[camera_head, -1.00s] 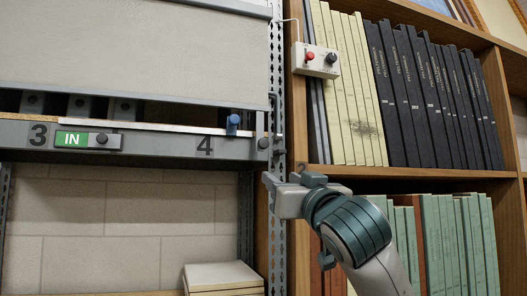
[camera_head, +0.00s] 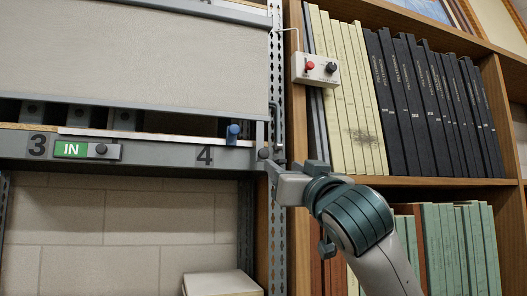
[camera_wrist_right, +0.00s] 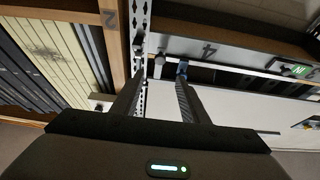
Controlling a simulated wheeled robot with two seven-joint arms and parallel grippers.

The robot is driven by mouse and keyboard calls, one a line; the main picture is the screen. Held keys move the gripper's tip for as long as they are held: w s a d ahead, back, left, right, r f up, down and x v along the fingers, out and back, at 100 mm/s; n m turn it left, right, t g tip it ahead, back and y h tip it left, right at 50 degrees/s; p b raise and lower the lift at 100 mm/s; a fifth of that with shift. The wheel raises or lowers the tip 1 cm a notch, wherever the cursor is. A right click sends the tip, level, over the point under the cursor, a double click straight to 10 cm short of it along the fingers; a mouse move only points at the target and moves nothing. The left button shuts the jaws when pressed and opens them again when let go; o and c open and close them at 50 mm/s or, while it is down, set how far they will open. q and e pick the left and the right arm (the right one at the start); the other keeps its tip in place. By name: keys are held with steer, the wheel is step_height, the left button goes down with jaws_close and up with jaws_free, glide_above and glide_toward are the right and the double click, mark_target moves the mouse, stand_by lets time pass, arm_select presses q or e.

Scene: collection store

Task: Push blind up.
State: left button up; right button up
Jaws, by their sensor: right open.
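The blind (camera_head: 140,55) is a pale grey sheet at the upper left of the head view. Its grey bottom bar (camera_head: 120,101) hangs a little above the shelf front, leaving a dark gap. In the wrist view the blind (camera_wrist_right: 235,112) shows as a pale surface to the right of the fingers. My right gripper (camera_head: 271,168) is at the metal post by the right end of the shelf front, below the blind's bottom bar. In the wrist view my right gripper (camera_wrist_right: 158,90) is open, with nothing seen between its fingers. My left gripper is not in view.
A perforated post (camera_head: 278,225) stands beside the gripper. A switch box (camera_head: 316,69) and rows of books (camera_head: 410,100) are to the right.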

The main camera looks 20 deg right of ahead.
mark_target(265, 153)
steer(key=p+x, duration=0.6)
steer(key=x, duration=0.8)
steer(key=shift+r+p, duration=0.15)
steer(key=shift+p, duration=0.25)
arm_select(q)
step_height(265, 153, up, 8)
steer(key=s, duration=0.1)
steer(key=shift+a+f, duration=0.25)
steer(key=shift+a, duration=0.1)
arm_select(e)
steer(key=shift+w+r, duration=0.15)
steer(key=shift+w, duration=0.45)
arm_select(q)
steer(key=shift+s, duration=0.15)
arm_select(e)
jaws_close()
